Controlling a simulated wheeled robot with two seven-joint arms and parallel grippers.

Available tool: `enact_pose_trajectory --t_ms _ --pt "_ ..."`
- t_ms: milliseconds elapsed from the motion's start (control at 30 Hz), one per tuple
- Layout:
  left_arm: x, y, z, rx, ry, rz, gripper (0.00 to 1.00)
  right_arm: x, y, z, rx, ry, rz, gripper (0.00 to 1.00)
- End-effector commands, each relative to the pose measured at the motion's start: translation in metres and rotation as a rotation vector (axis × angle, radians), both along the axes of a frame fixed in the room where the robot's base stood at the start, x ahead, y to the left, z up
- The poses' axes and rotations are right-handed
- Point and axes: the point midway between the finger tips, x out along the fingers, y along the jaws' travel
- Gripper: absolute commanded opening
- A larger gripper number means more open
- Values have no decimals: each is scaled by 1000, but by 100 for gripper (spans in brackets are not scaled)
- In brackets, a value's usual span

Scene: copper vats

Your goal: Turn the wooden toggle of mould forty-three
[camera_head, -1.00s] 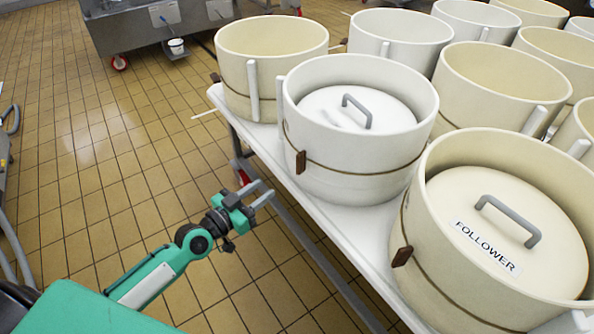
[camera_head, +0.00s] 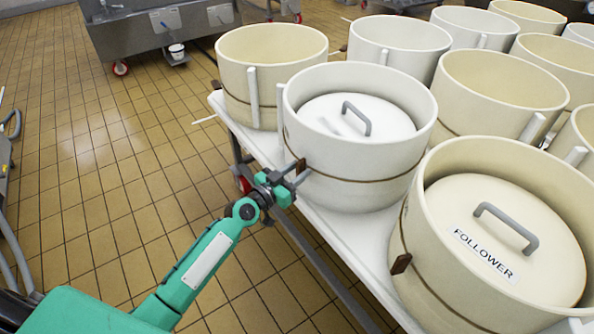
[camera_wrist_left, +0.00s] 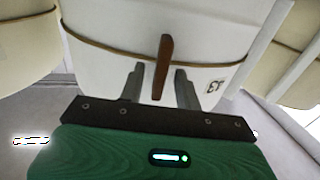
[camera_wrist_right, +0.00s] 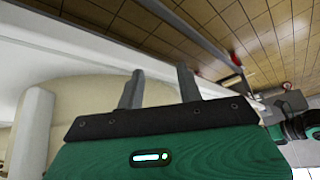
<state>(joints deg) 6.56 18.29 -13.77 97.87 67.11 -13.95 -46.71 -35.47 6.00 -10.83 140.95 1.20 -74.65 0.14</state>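The white mould (camera_head: 335,168) with a grey-handled follower inside has a strap around it and a small brown wooden toggle (camera_head: 298,166) on its side. In the left wrist view the toggle (camera_wrist_left: 162,66) stands nearly upright between the two fingers of my left gripper (camera_wrist_left: 158,71), with a gap on each side. A small number label (camera_wrist_left: 215,86) sits right of it, ending in 3 but hard to read. In the head view my left gripper (camera_head: 302,171) is at the toggle. My right gripper (camera_wrist_right: 160,70) is open and empty, seen only in its wrist view.
A cream mould (camera_head: 425,240) with a FOLLOWER label and its own toggle (camera_head: 401,264) stands nearer on the white table (camera_head: 370,239). Several other moulds crowd behind. Open tiled floor (camera_head: 100,185) lies to the left.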

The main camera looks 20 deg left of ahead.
Motion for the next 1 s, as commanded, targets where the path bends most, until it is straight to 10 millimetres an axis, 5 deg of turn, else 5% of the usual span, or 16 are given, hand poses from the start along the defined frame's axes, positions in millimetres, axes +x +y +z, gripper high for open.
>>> enact_pose_trajectory --t_ms 333,500,1000 --pt "3 -1 0 0 0 0 32 0 0 0 -1 1 0 36" --pt "3 -1 0 0 0 0 0 0 0 0 -1 1 0 36" --pt "3 0 0 -84 41 0 0 1 1 0 3 -8 0 36"
